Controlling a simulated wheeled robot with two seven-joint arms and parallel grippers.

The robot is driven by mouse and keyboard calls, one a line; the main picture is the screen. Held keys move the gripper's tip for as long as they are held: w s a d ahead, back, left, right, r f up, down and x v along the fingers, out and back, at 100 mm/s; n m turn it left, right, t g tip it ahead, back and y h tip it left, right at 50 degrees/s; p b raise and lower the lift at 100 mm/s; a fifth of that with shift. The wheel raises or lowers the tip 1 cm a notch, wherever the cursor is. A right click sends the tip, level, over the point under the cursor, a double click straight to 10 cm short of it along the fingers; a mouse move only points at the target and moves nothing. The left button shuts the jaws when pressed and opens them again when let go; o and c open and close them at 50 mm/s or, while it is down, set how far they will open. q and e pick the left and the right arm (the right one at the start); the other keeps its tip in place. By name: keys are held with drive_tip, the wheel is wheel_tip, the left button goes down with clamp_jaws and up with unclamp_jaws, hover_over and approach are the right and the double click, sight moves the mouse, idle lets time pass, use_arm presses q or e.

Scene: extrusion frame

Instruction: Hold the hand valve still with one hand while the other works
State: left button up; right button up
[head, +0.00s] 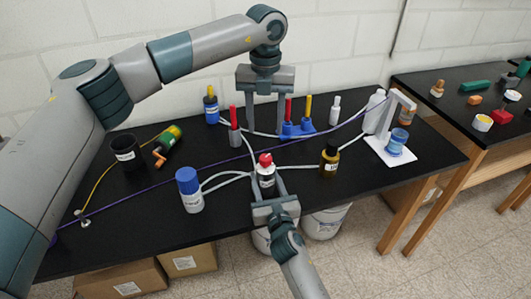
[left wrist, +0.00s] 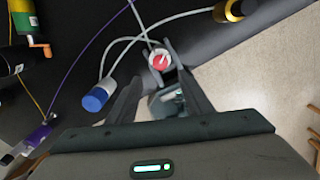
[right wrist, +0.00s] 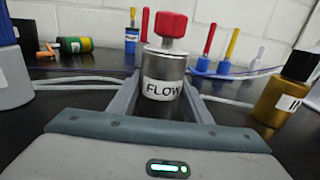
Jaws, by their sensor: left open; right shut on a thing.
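The hand valve is a short silver cylinder (right wrist: 165,73) with a red knob (right wrist: 171,27) on top and a label reading FLOW. It stands upright near the front edge of the black table in the head view (head: 266,178). My right gripper (head: 267,190) is shut around the valve's body from the front, leaving the knob clear above. My left gripper (head: 265,122) is open and empty, pointing down above and behind the valve. In the left wrist view, the red knob (left wrist: 161,62) shows just beyond the left fingertips.
A blue-capped white bottle (head: 189,192) stands left of the valve, and an amber bottle (head: 330,160) stands right. Pale hoses and a purple cord (head: 170,180) cross the table. A red-topped tool (head: 235,130) and a blue rack (head: 297,129) stand near the left gripper.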

sight(265, 157)
use_arm(q)
wheel_tip(265, 157, down, 11)
drive_tip(key=shift+r, duration=0.1)
idle(0.4)
drive_tip(key=c, duration=1.1)
